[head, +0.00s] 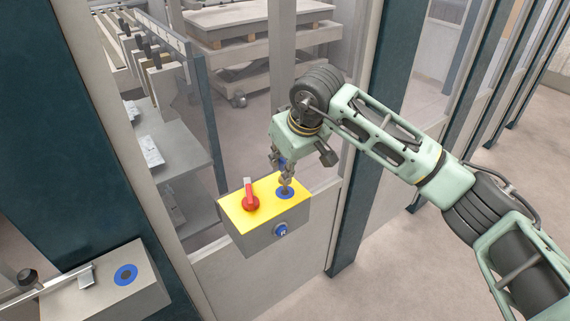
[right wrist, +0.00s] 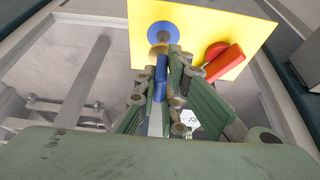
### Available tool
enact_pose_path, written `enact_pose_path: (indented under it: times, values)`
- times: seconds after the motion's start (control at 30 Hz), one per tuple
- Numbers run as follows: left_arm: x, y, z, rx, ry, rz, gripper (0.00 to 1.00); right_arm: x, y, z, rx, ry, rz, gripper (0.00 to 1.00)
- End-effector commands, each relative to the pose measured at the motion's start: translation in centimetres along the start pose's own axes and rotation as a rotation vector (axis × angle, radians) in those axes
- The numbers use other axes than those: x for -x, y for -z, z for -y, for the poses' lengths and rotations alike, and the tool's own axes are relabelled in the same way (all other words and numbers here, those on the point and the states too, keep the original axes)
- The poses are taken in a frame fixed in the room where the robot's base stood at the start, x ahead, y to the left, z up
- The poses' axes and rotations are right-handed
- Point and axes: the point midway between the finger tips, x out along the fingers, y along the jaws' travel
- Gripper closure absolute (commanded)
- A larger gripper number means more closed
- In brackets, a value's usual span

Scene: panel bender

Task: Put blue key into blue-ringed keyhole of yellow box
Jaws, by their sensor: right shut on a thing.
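The yellow box (head: 238,211) is grey with a yellow top and is mounted on the fence. A blue ring (head: 287,196) surrounds the keyhole on its top, and it also shows in the right wrist view (right wrist: 163,24). My right gripper (head: 285,183) is right above this ring, pointing down. It is shut on the blue key (right wrist: 161,72), which lies between the fingers and points toward the ring's centre. The fingers hide part of the key. I cannot tell whether its tip is inside the keyhole. My left gripper is not in view.
A red rotary switch (head: 250,202) stands on the yellow top beside the keyhole, close to my right gripper. A blue button (head: 281,231) is on the box's front. A grey box (head: 100,291) with another blue ring is at lower left. Fence posts (head: 365,150) stand behind.

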Motion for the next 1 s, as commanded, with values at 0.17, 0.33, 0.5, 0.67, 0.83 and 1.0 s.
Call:
enact_pose_path:
  times: [0.17,0.33,0.5,0.67,0.83,1.0]
  values:
    - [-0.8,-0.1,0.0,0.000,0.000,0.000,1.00,-0.7,-0.3,0.0,0.000,0.000,-0.001,1.00]
    - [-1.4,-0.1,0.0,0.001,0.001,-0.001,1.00,-1.3,-0.5,0.0,0.000,0.000,-0.002,1.00]
    - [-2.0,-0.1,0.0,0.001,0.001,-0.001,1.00,-1.8,-0.7,0.0,0.000,-0.001,-0.002,1.00]
    - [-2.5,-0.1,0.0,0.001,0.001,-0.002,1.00,-2.3,-0.9,0.0,0.000,-0.001,-0.002,1.00]
    - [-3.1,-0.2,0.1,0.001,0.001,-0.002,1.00,-2.9,-1.2,0.0,0.000,-0.001,-0.002,1.00]
    - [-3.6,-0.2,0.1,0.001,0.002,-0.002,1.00,-3.4,-1.4,0.0,0.000,-0.001,-0.001,1.00]
